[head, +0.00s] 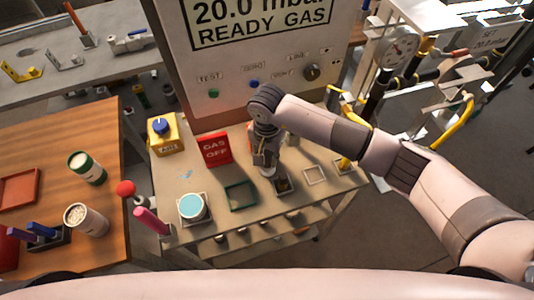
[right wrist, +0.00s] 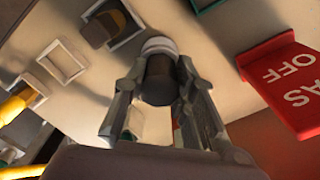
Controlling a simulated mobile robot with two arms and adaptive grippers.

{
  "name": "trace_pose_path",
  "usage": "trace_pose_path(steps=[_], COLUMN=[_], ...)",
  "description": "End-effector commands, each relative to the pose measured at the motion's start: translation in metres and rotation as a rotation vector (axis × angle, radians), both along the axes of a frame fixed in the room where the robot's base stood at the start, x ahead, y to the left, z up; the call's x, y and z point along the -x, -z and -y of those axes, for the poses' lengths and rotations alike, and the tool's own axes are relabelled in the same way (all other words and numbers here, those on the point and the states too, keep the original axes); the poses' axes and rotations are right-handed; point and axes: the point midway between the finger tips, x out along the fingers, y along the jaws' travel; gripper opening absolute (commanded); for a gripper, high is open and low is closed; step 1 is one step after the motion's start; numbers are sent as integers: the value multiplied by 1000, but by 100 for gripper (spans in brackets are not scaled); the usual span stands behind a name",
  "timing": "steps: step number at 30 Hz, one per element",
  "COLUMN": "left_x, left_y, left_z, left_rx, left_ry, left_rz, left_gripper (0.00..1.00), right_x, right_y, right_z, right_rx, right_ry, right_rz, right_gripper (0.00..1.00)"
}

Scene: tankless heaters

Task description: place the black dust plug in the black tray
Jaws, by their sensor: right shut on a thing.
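My right gripper (right wrist: 160,95) is shut on the black dust plug (right wrist: 158,82), a short dark cylinder with a pale ring at its far end. In the head view my right gripper (head: 268,165) points down over the bench, just behind a small square tray (head: 282,186) with a dark inside. The right wrist view shows a pale-rimmed square tray (right wrist: 126,36) holding a dark brown shape, apart from the plug. I cannot tell for sure which is the black tray. In the head view the gripper hides the plug. My left gripper is out of view.
A dark green tray (head: 240,196) and a white square frame (head: 315,175) flank the dark tray. A red GAS OFF sign (head: 214,149) stands to the left. A cyan-topped jar (head: 192,207) is near the front edge. The gas panel (head: 262,70) rises behind.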

Motion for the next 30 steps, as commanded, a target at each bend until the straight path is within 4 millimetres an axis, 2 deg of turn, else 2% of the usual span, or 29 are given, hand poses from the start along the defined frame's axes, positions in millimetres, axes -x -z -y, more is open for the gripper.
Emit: trace_pose_path(steps=[8,9,18,30], left_x=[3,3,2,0], left_y=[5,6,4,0], left_z=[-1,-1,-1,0], left_rx=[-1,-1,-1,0], left_ry=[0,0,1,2], left_rz=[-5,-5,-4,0], left_gripper=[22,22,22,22], right_x=[-1,-1,0,-1], right_y=[3,3,2,-4], right_z=[0,0,0,0], right_rx=[0,0,0,0], right_ry=[-1,-1,0,0], right_rz=[2,1,1,1], right_gripper=[0,26,45,45])
